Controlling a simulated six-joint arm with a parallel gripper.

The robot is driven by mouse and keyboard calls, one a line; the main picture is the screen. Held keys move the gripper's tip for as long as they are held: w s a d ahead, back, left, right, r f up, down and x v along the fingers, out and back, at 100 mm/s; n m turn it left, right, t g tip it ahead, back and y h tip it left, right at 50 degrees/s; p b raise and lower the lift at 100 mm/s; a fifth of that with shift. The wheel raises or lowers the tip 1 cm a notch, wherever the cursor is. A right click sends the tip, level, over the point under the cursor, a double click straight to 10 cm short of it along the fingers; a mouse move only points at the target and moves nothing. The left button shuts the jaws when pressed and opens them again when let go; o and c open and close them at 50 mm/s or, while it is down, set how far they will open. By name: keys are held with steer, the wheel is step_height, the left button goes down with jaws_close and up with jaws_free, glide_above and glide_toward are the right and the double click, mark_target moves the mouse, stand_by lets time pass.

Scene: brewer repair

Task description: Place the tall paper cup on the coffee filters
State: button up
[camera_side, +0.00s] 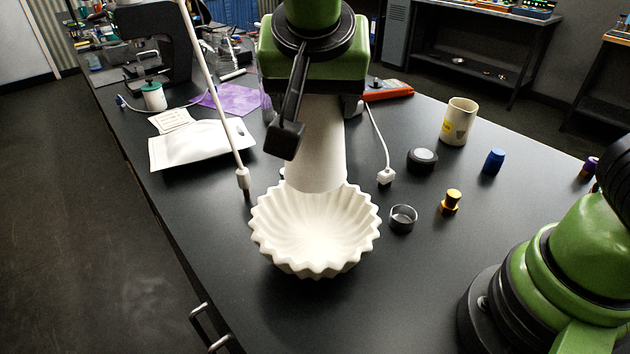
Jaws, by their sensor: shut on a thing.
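The coffee filters (315,240) are a white, fluted, bowl-shaped stack on the black table. The tall paper cup (318,160) is plain white and hangs from my gripper (318,115), over the back part of the filters. My gripper is shut on the cup; one dark finger shows in front of it and the other is mostly hidden. The cup's lower end overlaps the filters' back rim in this view. I cannot tell whether they touch. The cup's upper part is hidden behind my green wrist.
A white pouch (200,147) lies back left. The table (225,290) is clear in front.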

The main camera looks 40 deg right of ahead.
mark_target(315, 154)
step_height(315, 154, down, 8)
steer(key=shift+r, duration=0.15)
stand_by(0.4)
steer(key=o, duration=1.1)
steer(key=v, duration=1.2)
steer(key=shift+r, duration=0.1)
steer(key=s+d+r+n+t+y, duration=0.1)
steer(key=s+d+y, duration=0.1)
steer(key=s+d, duration=0.2)
steer(key=s+d+r+n+t+y, duration=0.1)
steer(key=s+d+n+y, duration=0.1)
steer(key=d, duration=0.3)
steer(key=s+d+r+n+y, duration=0.1)
steer(key=s+d+y, duration=0.1)
steer(key=s+d, duration=0.2)
steer(key=shift+s+d+n+t, duration=0.15)
steer(key=shift+s+n+t, duration=0.2)
steer(key=shift+s, duration=0.5)
